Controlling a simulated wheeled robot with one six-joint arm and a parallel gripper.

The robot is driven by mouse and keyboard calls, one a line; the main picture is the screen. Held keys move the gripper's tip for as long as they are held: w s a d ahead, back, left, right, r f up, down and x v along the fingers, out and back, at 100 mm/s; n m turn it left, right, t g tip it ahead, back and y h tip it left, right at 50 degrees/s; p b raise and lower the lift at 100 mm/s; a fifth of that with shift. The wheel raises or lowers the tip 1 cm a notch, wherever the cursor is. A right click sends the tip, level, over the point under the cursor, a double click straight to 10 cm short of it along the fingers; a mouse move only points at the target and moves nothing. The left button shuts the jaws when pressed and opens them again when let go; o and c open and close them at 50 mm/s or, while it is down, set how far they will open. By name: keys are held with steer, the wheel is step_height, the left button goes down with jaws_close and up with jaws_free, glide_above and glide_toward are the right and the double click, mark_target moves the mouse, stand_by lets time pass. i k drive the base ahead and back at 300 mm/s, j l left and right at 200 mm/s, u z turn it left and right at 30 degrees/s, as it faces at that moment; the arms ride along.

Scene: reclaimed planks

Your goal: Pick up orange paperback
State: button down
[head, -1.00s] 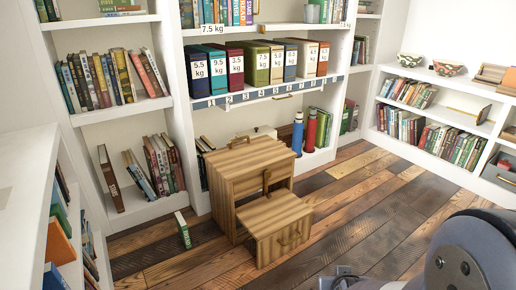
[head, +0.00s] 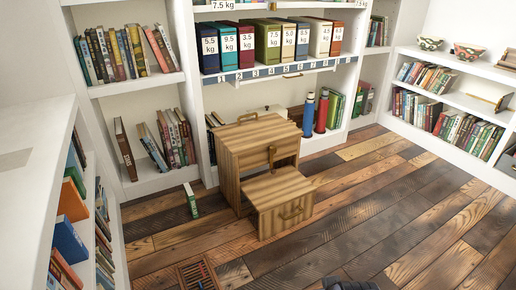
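An orange book (head: 72,199) stands on the near left shelf, its cover partly facing me, next to a blue book below it. A second orange-red book (head: 66,270) shows lower on the same unit, cut by neighbours. I cannot tell which of these is the orange paperback.
A wooden step cabinet (head: 262,165) stands on the plank floor before the back shelves. A slatted wooden crate (head: 186,276) lies at the bottom edge. The floor to the right is clear.

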mark_target(71, 204)
steer(key=u, duration=1.65)
steer(key=i+l, duration=0.3)
steer(key=i, duration=0.15)
steer(key=i+l, duration=0.3)
steer(key=i+z, duration=0.05)
steer(key=i, duration=0.05)
